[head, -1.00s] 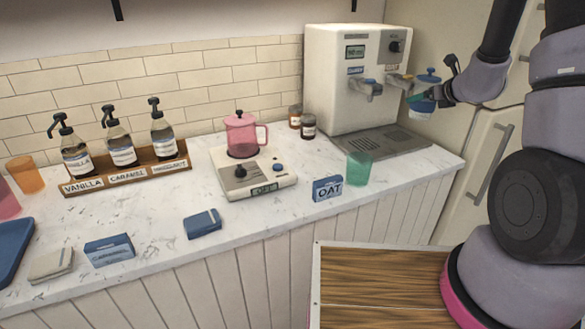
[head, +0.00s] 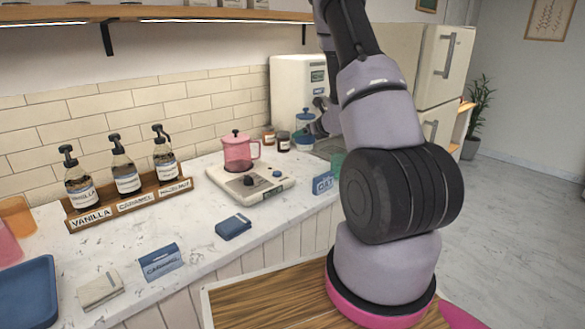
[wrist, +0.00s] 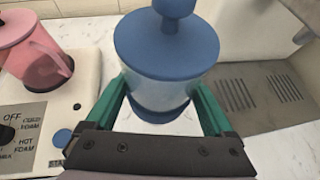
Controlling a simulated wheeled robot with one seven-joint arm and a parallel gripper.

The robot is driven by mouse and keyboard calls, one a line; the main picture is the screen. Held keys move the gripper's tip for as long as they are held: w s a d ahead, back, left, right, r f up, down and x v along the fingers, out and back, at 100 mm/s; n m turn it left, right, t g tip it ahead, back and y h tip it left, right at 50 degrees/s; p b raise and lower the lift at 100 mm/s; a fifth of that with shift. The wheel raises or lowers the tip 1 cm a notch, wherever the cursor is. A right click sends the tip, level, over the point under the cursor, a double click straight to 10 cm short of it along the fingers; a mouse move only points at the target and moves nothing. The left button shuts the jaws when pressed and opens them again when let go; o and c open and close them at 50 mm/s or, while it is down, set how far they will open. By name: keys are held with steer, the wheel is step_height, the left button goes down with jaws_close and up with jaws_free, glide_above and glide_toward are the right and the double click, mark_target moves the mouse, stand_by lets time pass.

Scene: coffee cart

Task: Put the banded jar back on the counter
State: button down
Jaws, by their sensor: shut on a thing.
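The banded jar is clear with a blue lid and blue bands. In the wrist view the jar (wrist: 165,48) stands upright between the two green fingers of my gripper (wrist: 160,103), which is shut on its sides. In the head view the jar (head: 303,122) shows in front of the white dispenser, just right of two small dark jars. My gripper (head: 316,126) there is partly hidden by my arm. The marble counter (head: 197,240) lies below; I cannot tell how far the jar's base is above it.
The pink pitcher (head: 237,152) stands on the hot plate (head: 262,187), left of the jar. The dispenser (head: 290,85) is behind, its grated drip tray (wrist: 262,95) to the right. Small dark jars (head: 283,141) stand close by. Bare counter shows between hot plate and tray.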

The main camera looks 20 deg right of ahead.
mark_target(305, 145)
step_height(305, 145, down, 5)
steer(key=shift+r, duration=0.2)
steer(key=shift+f, duration=1.95)
steer(key=shift+f, duration=0.15)
jaws_free()
